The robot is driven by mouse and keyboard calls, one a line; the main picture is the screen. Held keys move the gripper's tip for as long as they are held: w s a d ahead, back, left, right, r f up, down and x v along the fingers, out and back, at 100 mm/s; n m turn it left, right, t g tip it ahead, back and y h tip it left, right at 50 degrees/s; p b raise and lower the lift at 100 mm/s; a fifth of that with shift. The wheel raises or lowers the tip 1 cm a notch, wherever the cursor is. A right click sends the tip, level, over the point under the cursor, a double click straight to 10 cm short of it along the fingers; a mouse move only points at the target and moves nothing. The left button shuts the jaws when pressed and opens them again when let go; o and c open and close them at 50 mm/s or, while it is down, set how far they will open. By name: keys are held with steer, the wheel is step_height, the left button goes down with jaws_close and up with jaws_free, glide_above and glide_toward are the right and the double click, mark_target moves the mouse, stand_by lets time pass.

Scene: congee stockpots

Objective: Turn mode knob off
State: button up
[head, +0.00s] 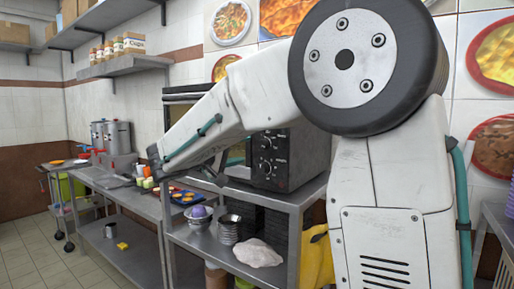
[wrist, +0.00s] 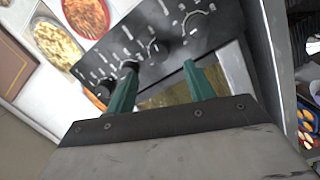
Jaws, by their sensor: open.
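The dark oven (head: 290,158) stands on the metal shelf unit, and its front panel carries round black knobs (head: 265,143). In the wrist view the tilted black panel (wrist: 180,18) has white markings and knobs, one (wrist: 130,67) close by the left fingertip and another (wrist: 158,47) further up the panel. The pictures do not show which is the mode knob. My gripper (wrist: 160,82) is open, its two green fingers pointing toward the panel with nothing seen between them. Whether a finger touches a knob cannot be told. In the head view my arm partly hides the oven front.
Metal bowls (head: 230,229) and a whitish lump (head: 258,252) sit on the shelf below the oven. Steel pots (head: 117,137) stand further back.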

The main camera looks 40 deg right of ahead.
mark_target(260, 146)
steer(key=d, duration=0.2)
steer(key=w+d, duration=0.1)
steer(key=d, duration=0.4)
steer(key=shift+w+d, duration=0.2)
steer(key=shift+w, duration=0.1)
steer(key=c, duration=1)
